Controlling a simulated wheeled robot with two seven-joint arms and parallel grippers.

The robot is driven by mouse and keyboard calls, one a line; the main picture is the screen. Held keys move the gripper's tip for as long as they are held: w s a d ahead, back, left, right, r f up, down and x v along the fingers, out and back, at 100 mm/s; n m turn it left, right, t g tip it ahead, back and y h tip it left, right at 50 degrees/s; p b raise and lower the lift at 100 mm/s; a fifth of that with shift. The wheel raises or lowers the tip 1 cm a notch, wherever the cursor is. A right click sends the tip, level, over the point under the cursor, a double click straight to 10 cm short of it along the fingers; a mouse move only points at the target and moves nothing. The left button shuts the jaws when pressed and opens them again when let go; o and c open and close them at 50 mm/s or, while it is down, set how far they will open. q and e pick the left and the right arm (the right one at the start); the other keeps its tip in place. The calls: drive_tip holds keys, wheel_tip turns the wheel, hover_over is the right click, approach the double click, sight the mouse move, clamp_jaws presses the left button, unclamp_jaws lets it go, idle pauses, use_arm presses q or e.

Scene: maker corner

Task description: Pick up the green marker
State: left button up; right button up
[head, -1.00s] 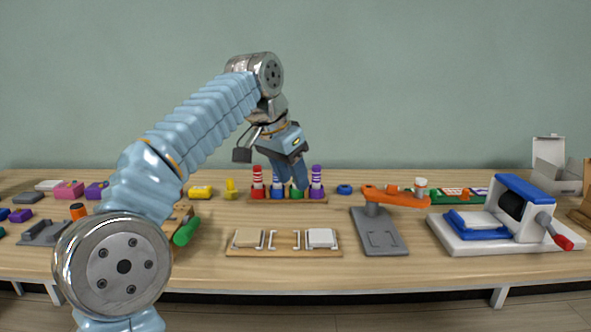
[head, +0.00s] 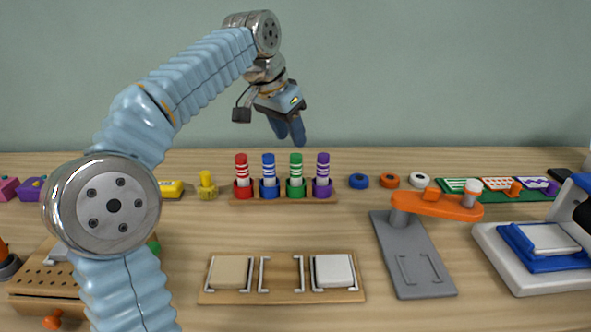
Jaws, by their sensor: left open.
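The green marker (head: 296,167) stands upright with white bands in a green cup of the wooden rack (head: 240,201), at the middle of the table. A red marker (head: 241,168) and a blue marker (head: 268,168) stand to its left, and a purple marker (head: 322,168) to its right. My left gripper (head: 289,138) points down above the rack, seen just over the blue and green markers. It is open and empty, and its fingertips are apart from the marker tops. My right gripper is not in view.
A wooden board with two tiles (head: 282,295) lies in front of the rack. A grey stand with an orange arm (head: 437,205) is at the right. A yellow stamp (head: 206,187) and small rings (head: 389,181) flank the rack. My left arm hides the table's left part.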

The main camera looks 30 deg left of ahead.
sight(297, 155)
use_arm(q)
drive_tip(key=x, duration=0.4)
drive_tip(key=shift+f, duration=0.2)
drive_tip(key=x, duration=0.3)
drive_tip(key=b+x, duration=0.1)
drive_tip(key=x, duration=0.1)
drive_tip(key=shift+s+a+f, duration=0.15)
drive_tip(key=shift+s+f, duration=0.1)
drive_tip(key=shift+f, duration=0.15)
drive_tip(key=c, duration=0.7)
